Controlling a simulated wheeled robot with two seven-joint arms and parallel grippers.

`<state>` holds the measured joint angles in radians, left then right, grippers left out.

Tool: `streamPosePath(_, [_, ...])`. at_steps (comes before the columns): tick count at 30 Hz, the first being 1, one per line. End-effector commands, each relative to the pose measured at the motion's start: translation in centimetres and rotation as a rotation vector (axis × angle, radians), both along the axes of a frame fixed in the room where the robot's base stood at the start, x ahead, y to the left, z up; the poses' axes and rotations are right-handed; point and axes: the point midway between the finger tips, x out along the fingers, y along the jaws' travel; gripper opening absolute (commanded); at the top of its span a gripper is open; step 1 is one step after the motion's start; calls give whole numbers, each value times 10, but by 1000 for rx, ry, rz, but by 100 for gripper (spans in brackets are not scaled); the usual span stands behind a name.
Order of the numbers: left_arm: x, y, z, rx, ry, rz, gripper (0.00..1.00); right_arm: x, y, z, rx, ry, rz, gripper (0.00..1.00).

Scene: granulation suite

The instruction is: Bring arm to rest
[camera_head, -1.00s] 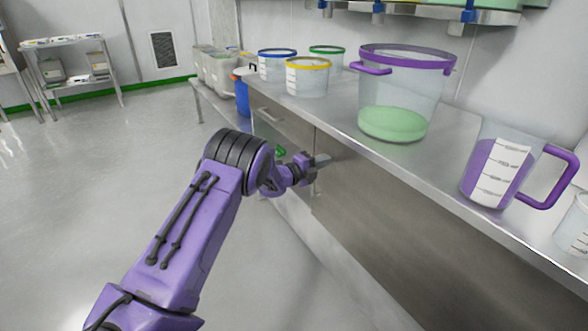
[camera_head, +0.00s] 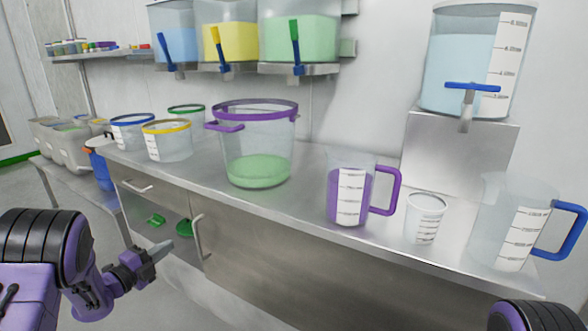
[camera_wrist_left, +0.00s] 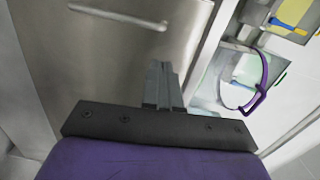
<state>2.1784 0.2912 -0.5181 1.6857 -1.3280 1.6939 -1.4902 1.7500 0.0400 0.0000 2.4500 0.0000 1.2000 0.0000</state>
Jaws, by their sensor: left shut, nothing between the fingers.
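My left arm comes in at the lower left of the head view. Its gripper (camera_head: 156,254) is shut and empty, in front of the counter's cabinet and below the counter top. In the left wrist view the closed fingers (camera_wrist_left: 163,85) point toward the cabinet front, with nothing between them. Of my right arm only a dark rounded part shows at the lower right corner of the head view; its gripper is not seen.
The steel counter (camera_head: 290,215) holds a purple-rimmed bucket (camera_head: 258,150), a purple-handled jug (camera_head: 348,195), a small cup (camera_head: 425,218) and a blue-handled jug (camera_head: 505,225). A cabinet handle (camera_head: 200,238) is near the left gripper. Open floor lies at the left.

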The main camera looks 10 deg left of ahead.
Motion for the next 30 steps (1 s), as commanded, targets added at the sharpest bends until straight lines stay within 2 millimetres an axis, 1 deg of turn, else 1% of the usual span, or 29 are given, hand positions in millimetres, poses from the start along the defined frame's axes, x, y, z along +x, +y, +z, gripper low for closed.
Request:
streamPosePath(2, [0,7,-5,-148,56,51,0,0,0,0,0,0,0,45])
streamPosePath(3, [-4,13,-13,-291,101,122,0,0,0,0,0,0,0,45])
streamPosePath(4, [-8,15,-24,-427,138,188,0,0,0,0,0,0,0,45])
streamPosePath(5, [-16,13,-39,-580,183,264,0,0,0,0,0,0,0,45])
streamPosePath(6, [-32,5,-70,-797,255,379,0,0,0,0,0,0,0,45])
streamPosePath(8, [-63,-10,-117,-1068,346,555,0,0,0,0,0,0,0,45])
streamPosePath(9, [-86,-20,-143,-1209,392,666,0,0,0,0,0,0,0,45])
streamPosePath(11, [-124,-37,-179,-1376,448,827,0,0,0,0,0,0,0,45])
streamPosePath(12, [-150,-48,-199,-1459,478,931,0,0,0,0,0,0,0,45])
streamPosePath(14, [-189,-64,-224,-1551,513,1077,0,0,0,0,0,0,0,45])
streamPosePath(15, [-213,-74,-236,-1590,530,1162,0,0,0,0,0,0,0,45])
streamPosePath(16, [-232,-80,-244,-1612,542,1227,0,0,0,0,0,0,0,45])
streamPosePath(17, [-248,-86,-250,-1625,552,1280,0,0,0,0,0,0,0,45])
streamPosePath(18, [-270,-95,-257,-1635,568,1350,0,0,0,0,0,0,0,45])
streamPosePath(20, [-301,-106,-266,-1631,593,1441,0,0,0,0,0,0,0,45])
streamPosePath(21, [-321,-112,-270,-1614,614,1494,0,0,0,0,0,0,0,45])
streamPosePath(23, [-350,-123,-275,-1578,654,1561,0,0,0,0,0,0,0,45])
streamPosePath(24, [-368,-132,-278,-1552,688,1593,0,0,0,0,0,0,0,45])
streamPosePath(26, [-393,-146,-286,-1506,762,1624,0,0,0,0,0,0,0,45])
streamPosePath(27, [-398,-143,-270,-1495,763,1634,0,0,0,18,1,1,0,45])
streamPosePath(28, [-395,-143,-254,-1501,757,1629,0,-1,0,34,0,2,0,45])
streamPosePath(30, [-394,-143,-232,-1503,757,1627,0,0,0,56,-1,-1,0,45])
